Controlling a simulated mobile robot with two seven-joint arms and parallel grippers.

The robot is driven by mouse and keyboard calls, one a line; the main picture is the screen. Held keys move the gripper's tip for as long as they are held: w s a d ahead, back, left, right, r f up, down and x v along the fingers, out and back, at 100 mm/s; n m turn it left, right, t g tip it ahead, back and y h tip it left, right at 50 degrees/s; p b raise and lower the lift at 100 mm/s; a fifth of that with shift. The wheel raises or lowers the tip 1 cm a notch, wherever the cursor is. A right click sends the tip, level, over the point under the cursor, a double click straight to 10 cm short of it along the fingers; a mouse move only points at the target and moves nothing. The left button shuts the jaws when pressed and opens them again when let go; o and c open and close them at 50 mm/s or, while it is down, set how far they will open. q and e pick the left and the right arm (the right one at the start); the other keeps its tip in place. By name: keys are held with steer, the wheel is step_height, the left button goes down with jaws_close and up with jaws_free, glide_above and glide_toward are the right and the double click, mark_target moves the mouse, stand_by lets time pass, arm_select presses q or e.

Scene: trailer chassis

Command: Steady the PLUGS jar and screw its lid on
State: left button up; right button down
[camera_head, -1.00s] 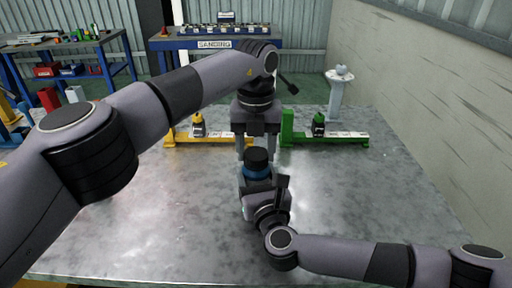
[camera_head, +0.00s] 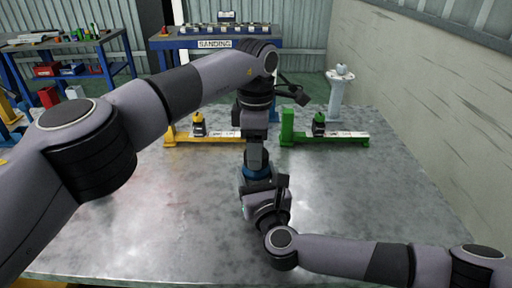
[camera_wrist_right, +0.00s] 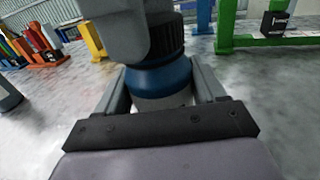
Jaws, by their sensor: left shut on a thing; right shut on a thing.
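The PLUGS jar (camera_wrist_right: 158,80) has a blue shoulder above a pale body and stands upright on the metal table. Its blue part (camera_head: 257,173) also shows in the head view. My right gripper (camera_wrist_right: 162,92) is shut on the jar, one finger on each side. The dark ribbed lid (camera_wrist_right: 167,40) sits at the top of the jar, touching or very near it. My left gripper (camera_head: 256,158) points down from above, shut on the lid, and hides most of it in the head view. I cannot read a label on the jar.
A yellow stand (camera_head: 208,140) and a green stand (camera_head: 340,140), each with a small dark container, stand at the table's back. A SANDING bench (camera_head: 215,43) and a pale pedestal (camera_head: 337,97) are behind. The table (camera_head: 370,205) is clear on both sides.

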arm_select(q)
steer(key=m, duration=0.9)
steer(key=shift+m, duration=0.3)
steer(key=m, duration=0.4)
steer(key=shift+m, duration=0.3)
steer(key=m, duration=0.5)
steer(key=shift+m, duration=0.3)
steer(key=o, duration=1.1)
steer(key=shift+r, duration=3.8)
